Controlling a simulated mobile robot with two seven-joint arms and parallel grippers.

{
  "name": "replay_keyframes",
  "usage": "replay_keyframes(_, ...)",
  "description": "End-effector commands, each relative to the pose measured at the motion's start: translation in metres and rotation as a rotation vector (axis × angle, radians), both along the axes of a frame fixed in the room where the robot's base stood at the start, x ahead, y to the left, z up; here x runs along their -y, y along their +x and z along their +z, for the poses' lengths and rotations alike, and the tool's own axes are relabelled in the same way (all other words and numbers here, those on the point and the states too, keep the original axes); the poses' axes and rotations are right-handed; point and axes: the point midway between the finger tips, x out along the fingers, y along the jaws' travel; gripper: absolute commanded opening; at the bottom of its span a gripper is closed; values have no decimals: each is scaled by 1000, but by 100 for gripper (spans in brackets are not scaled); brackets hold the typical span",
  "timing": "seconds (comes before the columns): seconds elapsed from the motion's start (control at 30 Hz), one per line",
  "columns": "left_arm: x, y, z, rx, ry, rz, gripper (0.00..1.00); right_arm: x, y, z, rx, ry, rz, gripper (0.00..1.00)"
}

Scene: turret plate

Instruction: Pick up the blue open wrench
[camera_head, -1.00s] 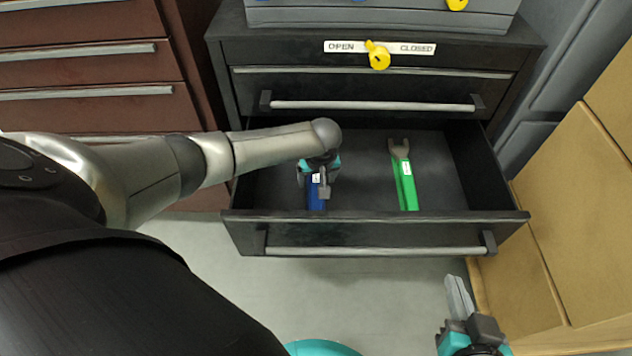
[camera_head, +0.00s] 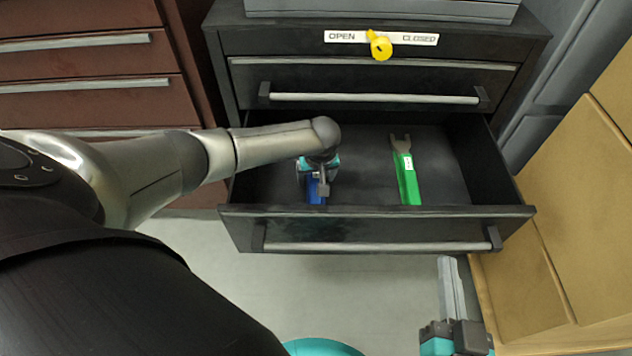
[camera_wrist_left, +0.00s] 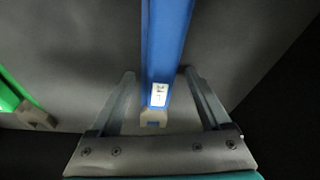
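The blue open wrench (camera_head: 316,192) lies in the open drawer, mostly hidden under my left gripper in the head view. In the left wrist view the blue wrench (camera_wrist_left: 166,45) runs between the two fingers, with its grey jaw end near the palm and a white label on its handle. My left gripper (camera_wrist_left: 159,75) is open, one finger on each side of the wrench, with gaps between; it also shows in the head view (camera_head: 321,190). My right gripper (camera_head: 451,290) is outside the drawer at the lower right; its finger opening is unclear.
A green wrench (camera_head: 406,178) lies in the same drawer (camera_head: 375,213), to the right. A closed drawer with a bar handle (camera_head: 375,98) is above. A yellow key piece (camera_head: 381,46) sits by the OPEN/CLOSED label. Wooden cabinets (camera_head: 570,220) stand at right.

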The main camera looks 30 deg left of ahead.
Motion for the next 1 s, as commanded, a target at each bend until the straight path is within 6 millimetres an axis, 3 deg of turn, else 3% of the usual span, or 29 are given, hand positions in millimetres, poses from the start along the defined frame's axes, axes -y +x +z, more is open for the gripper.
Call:
replay_keyframes(0.07,0,0,0,0,0,0,72,0,0,0,-1,0,0,0)
replay_keyframes(0.7,0,0,0,0,0,1,0,0,0,-1,-3,-2,0,0)
replay_keyframes(1.0,0,0,0,0,0,1,0,0,0,-1,-3,-2,0,0)
